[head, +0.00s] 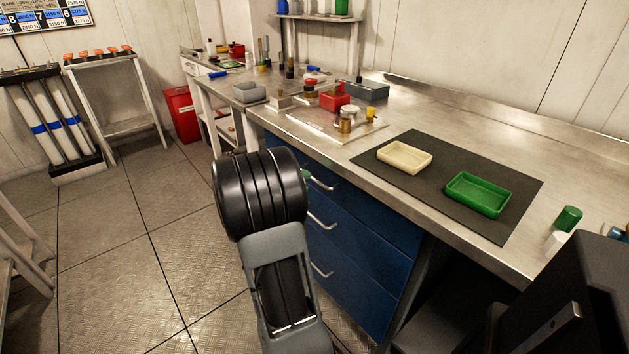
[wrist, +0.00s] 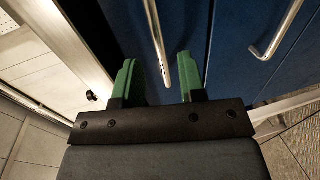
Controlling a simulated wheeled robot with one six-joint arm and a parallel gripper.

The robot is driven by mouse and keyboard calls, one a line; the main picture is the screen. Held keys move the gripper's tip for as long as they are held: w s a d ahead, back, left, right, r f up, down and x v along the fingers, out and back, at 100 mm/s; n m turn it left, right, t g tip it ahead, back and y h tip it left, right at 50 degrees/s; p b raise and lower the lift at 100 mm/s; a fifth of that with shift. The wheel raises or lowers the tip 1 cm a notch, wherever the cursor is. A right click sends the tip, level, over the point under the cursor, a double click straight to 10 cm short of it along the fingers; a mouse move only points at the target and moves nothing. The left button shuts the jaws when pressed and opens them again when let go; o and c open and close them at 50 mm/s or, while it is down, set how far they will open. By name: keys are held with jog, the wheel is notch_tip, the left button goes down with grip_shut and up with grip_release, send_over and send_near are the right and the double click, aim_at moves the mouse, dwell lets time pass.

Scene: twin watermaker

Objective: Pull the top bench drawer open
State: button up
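The blue bench drawer unit (head: 365,235) stands under the steel worktop, with silver bar handles on its drawers. The top drawer handle (head: 321,182) shows just right of my arm. My gripper (head: 306,174) is mostly hidden behind my black wrist joint in the head view; only a bit of green fingertip shows. In the wrist view my gripper (wrist: 157,76) is open, its two green fingers apart. The top handle (wrist: 156,40) runs between the fingers, with a gap on both sides. The top drawer front looks flush with the others.
Lower handles (head: 321,271) stick out below. On the worktop lie a dark mat (head: 450,215) with a cream tray (head: 404,157) and a green tray (head: 477,194). The floor (head: 120,230) left of the drawers is clear. A red box (head: 182,113) stands farther back.

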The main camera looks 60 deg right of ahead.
aim_at(313, 179)
jog(key=shift+x, duration=2.4)
jog(key=shift+a, duration=0.1)
grip_shut()
